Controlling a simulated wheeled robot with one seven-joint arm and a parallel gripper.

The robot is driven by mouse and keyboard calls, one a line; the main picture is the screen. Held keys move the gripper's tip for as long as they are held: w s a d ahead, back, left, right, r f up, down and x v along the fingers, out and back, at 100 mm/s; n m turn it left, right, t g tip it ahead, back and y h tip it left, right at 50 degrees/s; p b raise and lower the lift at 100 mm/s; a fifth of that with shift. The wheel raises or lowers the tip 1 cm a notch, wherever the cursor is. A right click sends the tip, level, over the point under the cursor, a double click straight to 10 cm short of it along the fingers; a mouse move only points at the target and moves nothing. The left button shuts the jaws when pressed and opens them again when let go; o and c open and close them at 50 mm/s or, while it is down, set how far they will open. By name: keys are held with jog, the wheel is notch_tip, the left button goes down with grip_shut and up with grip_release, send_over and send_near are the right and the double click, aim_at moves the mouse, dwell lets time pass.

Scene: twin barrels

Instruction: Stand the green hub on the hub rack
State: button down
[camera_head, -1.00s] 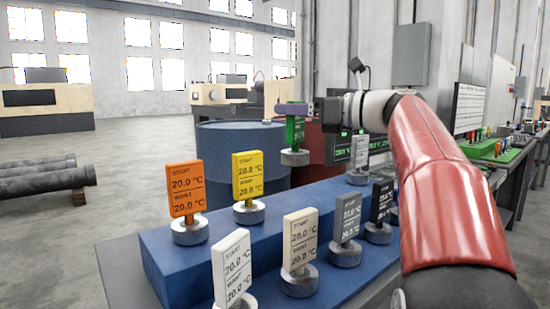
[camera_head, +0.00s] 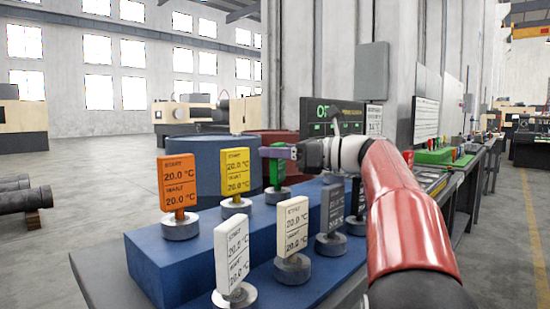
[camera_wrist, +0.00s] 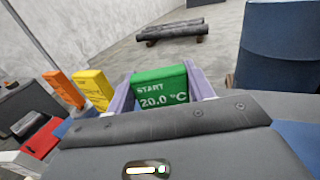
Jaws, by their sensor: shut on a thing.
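The green hub (camera_head: 277,172) is upright, with a grey round base under it. My gripper (camera_head: 276,152) is shut on its upper part, with purple fingers on either side. In the wrist view the green hub (camera_wrist: 160,88) sits between the two fingers, its START label facing the camera. The blue hub rack (camera_head: 150,262) is stepped. The hub's base is at or just above the rack's upper step, right of the yellow hub (camera_head: 235,172); I cannot tell whether it touches. The orange hub (camera_head: 178,184) stands further left on that step.
White hubs (camera_head: 231,256) (camera_head: 292,226) and a grey hub (camera_head: 332,208) stand on the lower step, in front of my gripper. A dark hub beside my arm is partly hidden. A blue barrel (camera_head: 205,160) and a red barrel (camera_head: 285,139) stand behind the rack.

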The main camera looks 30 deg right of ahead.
jog(key=shift+r, duration=0.15)
jog(key=c, duration=0.6)
grip_release()
jog(key=shift+s+d, duration=0.1)
jog(key=v, duration=1.1)
jog(key=shift+s+d+p, duration=0.25)
jog(key=shift+d+p, duration=0.05)
jog(key=shift+d, duration=0.05)
